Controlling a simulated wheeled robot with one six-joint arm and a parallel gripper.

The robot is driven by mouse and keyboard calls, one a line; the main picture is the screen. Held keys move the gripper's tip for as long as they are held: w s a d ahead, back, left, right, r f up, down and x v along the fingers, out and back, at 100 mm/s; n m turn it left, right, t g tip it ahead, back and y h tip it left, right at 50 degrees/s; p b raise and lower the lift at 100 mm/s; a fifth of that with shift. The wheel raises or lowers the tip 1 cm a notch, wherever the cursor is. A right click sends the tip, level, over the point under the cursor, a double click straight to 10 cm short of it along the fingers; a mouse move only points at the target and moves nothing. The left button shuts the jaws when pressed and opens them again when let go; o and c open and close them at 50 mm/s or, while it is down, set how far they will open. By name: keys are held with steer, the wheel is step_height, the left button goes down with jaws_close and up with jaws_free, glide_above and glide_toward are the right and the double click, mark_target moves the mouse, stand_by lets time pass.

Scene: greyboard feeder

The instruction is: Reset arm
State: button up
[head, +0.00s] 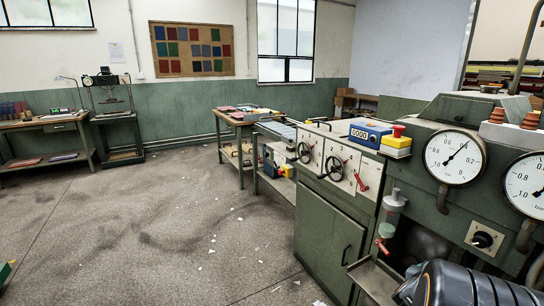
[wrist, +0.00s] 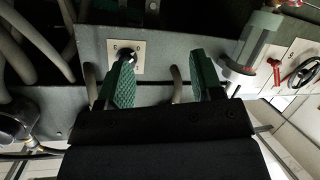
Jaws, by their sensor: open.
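My gripper (wrist: 162,70) shows in the wrist view with its two green textured fingers wide apart and nothing between them. The left finger overlaps the lower edge of a black rotary knob (wrist: 126,55) on a pale square plate; I cannot tell whether they touch. The same kind of knob (head: 483,240) shows on the green machine front in the head view. A dark rounded part at the bottom right of the head view looks like my arm; the gripper's fingers are not visible there.
The green machine (head: 330,222) fills the right side, with pressure gauges (head: 454,156), handwheels (head: 336,169) and a clear cylinder (head: 393,206) with a red handle. Grey hoses (wrist: 50,45) hang at left in the wrist view. The floor (head: 180,225) at left is open, with paper scraps.

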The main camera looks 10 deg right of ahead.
steer(key=w+a+r+n+y+p, duration=0.2)
steer(key=a+y+p, duration=0.6)
steer(key=a, duration=0.9)
steer(key=s+a+r+n+g+y+p, duration=0.1)
steer(key=s+a+r+n+y+p, duration=0.1)
steer(key=a+r+p, duration=0.3)
steer(key=s+a+r+n+g+y+p, duration=0.2)
steer(key=s+a+r+n+p, duration=0.1)
steer(key=a+r, duration=0.9)
steer(key=shift+s+a+r+n+y+p, duration=0.3)
steer(key=shift+s+n+y+p, duration=0.1)
steer(key=shift+n+p, duration=0.5)
steer(key=shift+a, duration=0.2)
